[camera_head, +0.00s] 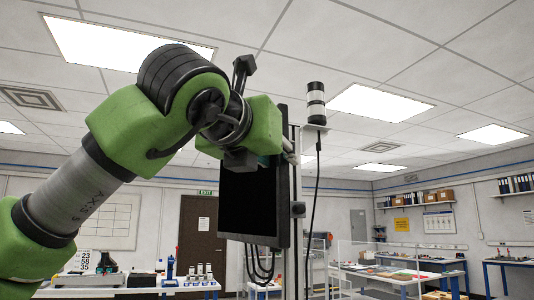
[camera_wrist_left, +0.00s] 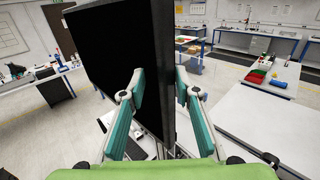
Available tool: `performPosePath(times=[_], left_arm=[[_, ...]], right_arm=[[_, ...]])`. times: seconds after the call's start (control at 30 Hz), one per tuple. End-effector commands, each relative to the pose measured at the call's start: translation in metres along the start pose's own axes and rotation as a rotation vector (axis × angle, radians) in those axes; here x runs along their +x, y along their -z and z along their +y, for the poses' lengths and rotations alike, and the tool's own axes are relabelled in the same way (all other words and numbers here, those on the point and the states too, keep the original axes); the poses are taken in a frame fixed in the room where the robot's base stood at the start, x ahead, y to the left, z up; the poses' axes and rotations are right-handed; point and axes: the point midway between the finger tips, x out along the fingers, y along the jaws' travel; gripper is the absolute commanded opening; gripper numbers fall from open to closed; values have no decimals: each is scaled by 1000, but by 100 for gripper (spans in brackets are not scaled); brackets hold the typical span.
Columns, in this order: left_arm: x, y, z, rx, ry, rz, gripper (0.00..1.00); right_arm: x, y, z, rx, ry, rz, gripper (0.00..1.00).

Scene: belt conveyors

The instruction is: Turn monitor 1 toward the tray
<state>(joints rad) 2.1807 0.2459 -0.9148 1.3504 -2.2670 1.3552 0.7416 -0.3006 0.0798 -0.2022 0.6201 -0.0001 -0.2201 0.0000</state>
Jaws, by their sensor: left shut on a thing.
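The monitor (camera_head: 245,205) is a black flat screen hanging upright on a metal post, seen at a slant in the head view. I cannot tell for sure which item is the tray. My right gripper is in neither view.
A signal light (camera_head: 316,103) and the metal post (camera_head: 298,210) stand right beside the monitor. Cables hang below it. A table with colored items (camera_head: 400,275) stands at the right, and a workbench (camera_head: 140,286) at the back left. A pale flat surface (camera_wrist_left: 270,125) lies at lower right.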

Motion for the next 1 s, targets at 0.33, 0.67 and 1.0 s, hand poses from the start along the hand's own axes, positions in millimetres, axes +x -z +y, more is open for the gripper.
performPosePath(times=[0.33, 0.67, 1.0], left_arm=[[0, -9, 5, -3, -3, -21, 32], [2, -4, 4, -2, -4, -10, 32], [-24, -4, 3, 1, -2, -14, 32]], right_arm=[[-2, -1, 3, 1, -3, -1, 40], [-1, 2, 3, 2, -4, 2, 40], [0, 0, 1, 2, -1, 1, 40]])
